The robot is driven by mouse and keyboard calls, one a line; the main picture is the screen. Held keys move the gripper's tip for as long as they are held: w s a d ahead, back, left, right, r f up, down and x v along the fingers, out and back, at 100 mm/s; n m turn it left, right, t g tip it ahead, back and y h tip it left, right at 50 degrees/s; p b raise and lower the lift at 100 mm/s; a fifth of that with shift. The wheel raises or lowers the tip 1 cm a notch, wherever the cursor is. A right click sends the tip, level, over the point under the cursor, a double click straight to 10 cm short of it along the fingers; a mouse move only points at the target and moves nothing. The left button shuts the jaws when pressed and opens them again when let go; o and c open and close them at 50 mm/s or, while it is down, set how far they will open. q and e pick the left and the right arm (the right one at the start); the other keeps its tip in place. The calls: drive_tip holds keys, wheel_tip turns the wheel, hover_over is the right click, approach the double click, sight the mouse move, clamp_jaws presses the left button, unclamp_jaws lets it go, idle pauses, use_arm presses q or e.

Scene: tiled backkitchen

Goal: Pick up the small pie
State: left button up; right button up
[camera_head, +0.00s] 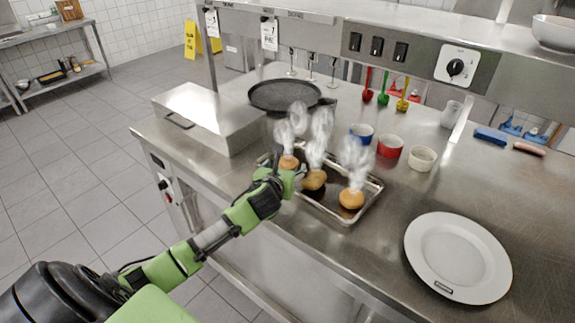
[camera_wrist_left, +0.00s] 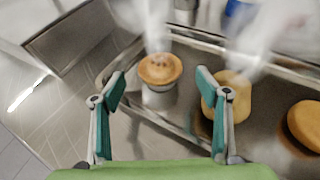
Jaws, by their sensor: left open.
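The small pie (camera_wrist_left: 160,69), golden with a lighter base, stands upright on the metal tray (camera_wrist_left: 281,63) at its left end. In the head view the small pie (camera_head: 288,162) is at the tray's far left, with steam over it. My left gripper (camera_wrist_left: 162,92) is open, and in its wrist view the pie shows between the two teal fingertips, slightly beyond them; I cannot tell whether they touch it. In the head view my left gripper (camera_head: 287,179) is at the tray's near left edge. My right gripper is not in view.
Two more steaming baked items stand on the tray, a middle one (camera_head: 314,181) close beside my right-hand finger and a right one (camera_head: 351,199). A steel box (camera_head: 210,115) stands left, ramekins (camera_head: 390,146) behind, a white plate (camera_head: 457,257) right.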

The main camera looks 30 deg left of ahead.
sight(287, 164)
use_arm(q)
drive_tip(key=shift+w+a, duration=0.15)
drive_tip(key=shift+w, duration=0.15)
drive_tip(key=x, duration=0.3)
drive_tip(key=shift+w+f, duration=0.2)
drive_tip(key=shift+f, duration=0.05)
drive_tip(key=shift+w+a+f, duration=0.2)
drive_tip(key=shift+w+a, duration=0.1)
drive_tip(key=shift+w, duration=0.2)
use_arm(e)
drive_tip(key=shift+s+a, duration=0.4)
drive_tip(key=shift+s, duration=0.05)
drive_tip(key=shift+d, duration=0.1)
use_arm(q)
drive_tip(key=c, duration=0.7)
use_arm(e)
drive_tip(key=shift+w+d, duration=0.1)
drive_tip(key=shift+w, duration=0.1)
